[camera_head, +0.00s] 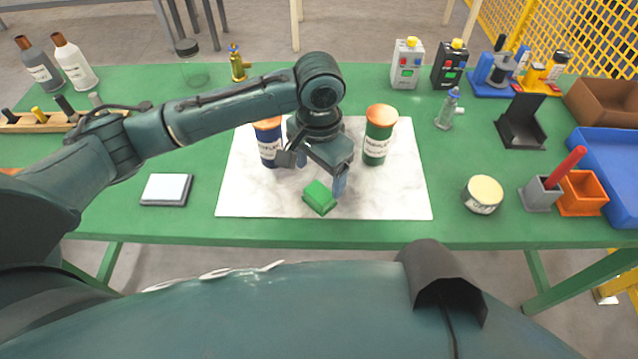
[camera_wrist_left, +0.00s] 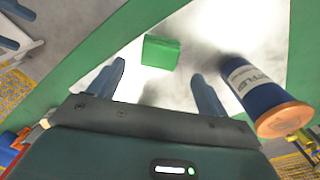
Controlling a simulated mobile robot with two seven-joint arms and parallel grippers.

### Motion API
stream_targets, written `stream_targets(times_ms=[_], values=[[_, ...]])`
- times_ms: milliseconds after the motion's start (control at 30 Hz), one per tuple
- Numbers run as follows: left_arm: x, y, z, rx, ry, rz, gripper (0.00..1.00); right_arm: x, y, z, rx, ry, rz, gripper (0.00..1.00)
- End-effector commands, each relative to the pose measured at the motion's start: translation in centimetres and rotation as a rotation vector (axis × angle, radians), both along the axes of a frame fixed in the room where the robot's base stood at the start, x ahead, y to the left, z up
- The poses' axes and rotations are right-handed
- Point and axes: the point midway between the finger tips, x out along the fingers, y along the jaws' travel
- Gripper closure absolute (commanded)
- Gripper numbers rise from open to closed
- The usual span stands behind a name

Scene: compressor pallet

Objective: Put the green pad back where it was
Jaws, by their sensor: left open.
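The green pad (camera_head: 319,197) is a small block lying on the white marbled sheet (camera_head: 250,195), near the sheet's front edge. It also shows in the left wrist view (camera_wrist_left: 160,52), beyond the fingertips and roughly between their lines. My left gripper (camera_head: 317,172) is open and empty, just behind the pad in the head view and apart from it in the wrist view (camera_wrist_left: 160,85). Its exact height over the sheet is hard to tell. My right gripper is not in view.
A blue canister (camera_head: 268,148) with an orange lid stands close left of the gripper, partly hidden by my arm. A green canister (camera_head: 377,145) stands to the right. A white square tile (camera_head: 166,188) lies left and a round tin (camera_head: 482,194) right. The sheet's front right is clear.

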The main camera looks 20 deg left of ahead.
Motion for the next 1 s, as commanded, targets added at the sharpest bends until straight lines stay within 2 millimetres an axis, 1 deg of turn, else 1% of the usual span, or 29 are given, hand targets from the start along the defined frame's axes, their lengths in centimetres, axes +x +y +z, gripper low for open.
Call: stream_targets(times_ms=[33,100,200,300,467,1000], values=[[0.0,-0.1,1.2,-0.002,-0.004,-0.001,0.23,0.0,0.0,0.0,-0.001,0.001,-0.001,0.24],[0.0,-0.1,2.5,-0.001,-0.003,-0.001,0.23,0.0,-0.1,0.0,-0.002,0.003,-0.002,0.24],[0.0,-0.1,3.9,-0.001,-0.002,-0.001,0.23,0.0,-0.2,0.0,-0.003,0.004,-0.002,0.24],[0.0,0.0,4.8,0.000,-0.001,-0.001,0.23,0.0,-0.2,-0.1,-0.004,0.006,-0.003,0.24],[0.0,0.0,5.3,0.000,0.000,0.000,0.23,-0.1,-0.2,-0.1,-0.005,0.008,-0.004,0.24],[0.0,0.0,5.2,0.000,0.001,-0.001,0.23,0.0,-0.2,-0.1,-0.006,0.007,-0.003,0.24]])
